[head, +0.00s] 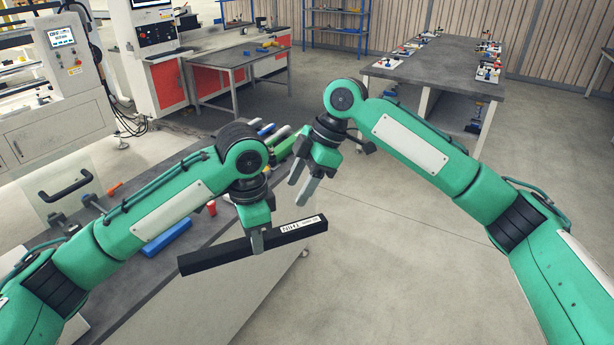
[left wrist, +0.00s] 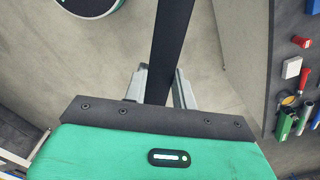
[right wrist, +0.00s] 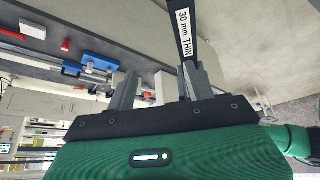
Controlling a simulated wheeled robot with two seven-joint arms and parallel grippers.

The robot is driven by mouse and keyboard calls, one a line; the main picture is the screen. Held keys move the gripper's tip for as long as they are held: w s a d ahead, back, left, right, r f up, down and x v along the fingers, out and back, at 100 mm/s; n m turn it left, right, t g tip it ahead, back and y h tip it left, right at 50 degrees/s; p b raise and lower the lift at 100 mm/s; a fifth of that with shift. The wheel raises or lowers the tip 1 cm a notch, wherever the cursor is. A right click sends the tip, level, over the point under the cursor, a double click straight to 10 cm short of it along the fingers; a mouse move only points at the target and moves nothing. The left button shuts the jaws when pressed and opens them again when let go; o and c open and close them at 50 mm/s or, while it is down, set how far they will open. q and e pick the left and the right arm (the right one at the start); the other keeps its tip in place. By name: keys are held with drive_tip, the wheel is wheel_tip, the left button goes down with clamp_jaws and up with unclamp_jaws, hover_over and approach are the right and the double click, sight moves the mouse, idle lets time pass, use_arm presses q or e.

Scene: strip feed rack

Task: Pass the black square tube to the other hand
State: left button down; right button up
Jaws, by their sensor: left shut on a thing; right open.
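The black square tube (head: 215,257) is long and straight, with a white label near its right end. My left gripper (head: 258,242) is shut on it near the middle and holds it in the air, slightly tilted. In the left wrist view the tube (left wrist: 170,45) runs up between the fingers (left wrist: 160,88). My right gripper (head: 303,190) is open and empty, just above the tube's right end in the head view. In the right wrist view the tube's labelled end (right wrist: 184,38) shows by the right-hand finger, not between the fingers (right wrist: 158,88); the depth gap is unclear.
A grey bench (head: 190,262) with a blue block (head: 167,238) and several small parts lies below and left of the tube. A long dark table (head: 440,65) stands at the back right. Open concrete floor (head: 400,270) lies right of the tube.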

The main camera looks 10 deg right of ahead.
sight(286, 228)
drive_tip(key=s+r+n+h, duration=0.1)
drive_tip(key=s+r+n, duration=0.1)
drive_tip(key=s+r, duration=0.2)
drive_tip(key=shift+g, duration=0.3)
drive_tip(key=x, duration=0.8)
drive_tip(key=d+x, duration=0.1)
drive_tip(key=x, duration=0.3)
drive_tip(key=shift+w+f, duration=0.2)
drive_tip(key=shift+w, duration=0.1)
clamp_jaws()
use_arm(q)
drive_tip(key=c, duration=1.1)
unclamp_jaws()
use_arm(e)
drive_tip(key=shift+r, duration=0.1)
use_arm(q)
drive_tip(key=shift+o, duration=0.2)
drive_tip(key=shift+r, duration=0.15)
